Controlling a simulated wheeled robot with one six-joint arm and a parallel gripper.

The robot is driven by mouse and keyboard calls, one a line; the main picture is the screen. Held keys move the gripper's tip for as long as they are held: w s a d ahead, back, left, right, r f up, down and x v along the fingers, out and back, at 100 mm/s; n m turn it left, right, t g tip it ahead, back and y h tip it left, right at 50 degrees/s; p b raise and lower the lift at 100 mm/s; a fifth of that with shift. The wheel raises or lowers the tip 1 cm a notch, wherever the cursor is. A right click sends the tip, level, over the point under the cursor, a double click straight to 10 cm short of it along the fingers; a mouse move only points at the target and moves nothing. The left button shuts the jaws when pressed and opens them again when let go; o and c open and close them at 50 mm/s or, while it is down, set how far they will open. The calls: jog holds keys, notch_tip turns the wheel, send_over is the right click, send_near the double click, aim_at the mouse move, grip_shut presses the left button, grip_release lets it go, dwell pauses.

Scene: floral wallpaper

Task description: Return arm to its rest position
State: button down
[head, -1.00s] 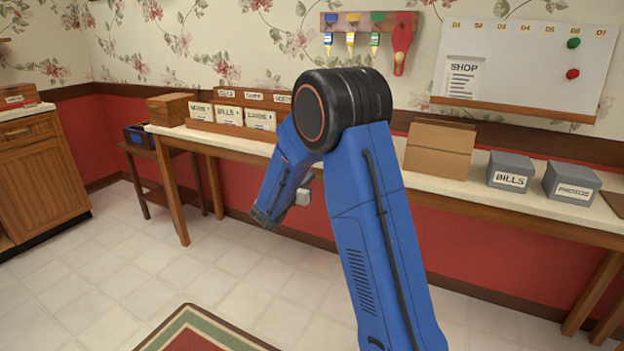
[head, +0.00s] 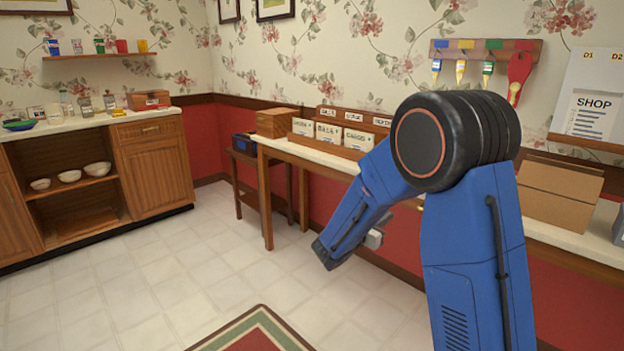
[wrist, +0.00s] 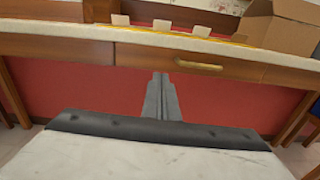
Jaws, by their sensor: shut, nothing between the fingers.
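My blue arm with its black elbow joint fills the right of the head view, bent over with its forearm pointing down and left. My gripper shows in the wrist view (wrist: 161,95) as two grey fingers pressed together, shut and empty. In the wrist view it is in front of the table's edge, with the red wall panel behind it. In the head view the fingers are mostly hidden behind the forearm.
A long table (head: 300,155) along the wall bears labelled file boxes (head: 328,133), a wooden box (head: 278,122) and a cardboard box (head: 560,190). A wooden cabinet (head: 155,165) stands at the left. The tiled floor (head: 150,270) is open around a bordered rug (head: 262,335).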

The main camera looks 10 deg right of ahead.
jog(key=s+d+r+m+g+y, duration=0.1)
jog(key=s+d+m+g, duration=0.25)
jog(key=s, duration=0.45)
jog(key=s+d+r+m+g+y, duration=0.1)
jog(key=s+d+m+g, duration=0.15)
jog(key=s+m, duration=0.4)
jog(key=s+d+r+m+g+y, duration=0.1)
jog(key=s+d+m+g+y, duration=0.15)
jog(key=s, duration=0.75)
jog(key=s+a+m+t+y, duration=0.1)
jog(key=s+a+m+y, duration=0.4)
jog(key=s, duration=0.5)
jog(key=s+a+m+t+y, duration=0.2)
jog(key=s+a+m+y, duration=0.3)
jog(key=s+a+m, duration=0.2)
jog(key=shift+s+a+f, duration=0.45)
jog(key=shift+s+a, duration=0.2)
jog(key=shift+s, duration=0.75)
jog(key=shift+m, duration=0.25)
